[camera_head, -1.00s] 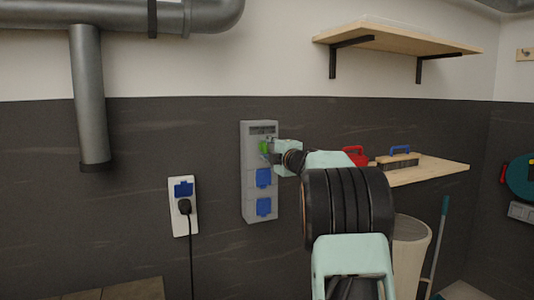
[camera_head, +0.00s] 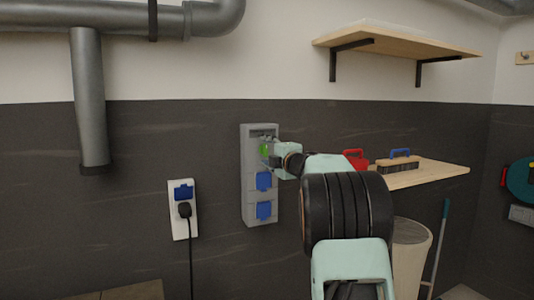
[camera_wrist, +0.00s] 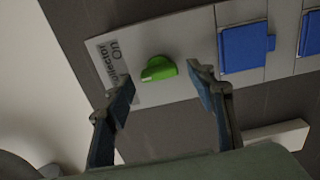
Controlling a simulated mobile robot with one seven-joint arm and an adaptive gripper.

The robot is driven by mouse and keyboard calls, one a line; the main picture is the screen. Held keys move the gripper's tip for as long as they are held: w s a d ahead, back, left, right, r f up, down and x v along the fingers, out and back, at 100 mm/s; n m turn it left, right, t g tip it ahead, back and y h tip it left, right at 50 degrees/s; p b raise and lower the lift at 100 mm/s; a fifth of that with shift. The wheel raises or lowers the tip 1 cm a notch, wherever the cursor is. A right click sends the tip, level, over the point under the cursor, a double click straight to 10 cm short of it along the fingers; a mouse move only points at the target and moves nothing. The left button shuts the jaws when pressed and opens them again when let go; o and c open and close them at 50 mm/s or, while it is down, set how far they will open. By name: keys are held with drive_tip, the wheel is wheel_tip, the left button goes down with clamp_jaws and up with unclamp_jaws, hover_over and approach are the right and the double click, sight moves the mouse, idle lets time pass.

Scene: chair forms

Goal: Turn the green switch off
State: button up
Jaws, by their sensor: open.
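The green switch (camera_wrist: 158,69) is a rotary knob on a grey wall panel (camera_wrist: 185,38), beside a label whose readable part includes "On". In the wrist view the knob lies between and just beyond my two open fingertips, with a gap on each side. In the head view the green switch (camera_head: 264,149) shows near the top of the grey panel (camera_head: 246,190), partly covered by my gripper (camera_head: 268,152). My gripper is open and empty at the panel's upper right. I cannot tell whether it touches the panel.
Two blue socket covers (camera_head: 264,181) sit on the panel below the switch. A white outlet with a black plug (camera_head: 185,209) is on the wall at left. A wooden shelf (camera_head: 440,174) with a red-handled item and a brush (camera_head: 398,164) is at right.

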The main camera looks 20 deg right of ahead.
drive_tip(key=s, duration=1.2)
drive_tip(key=shift+d, duration=0.25)
drive_tip(key=shift+a, duration=0.1)
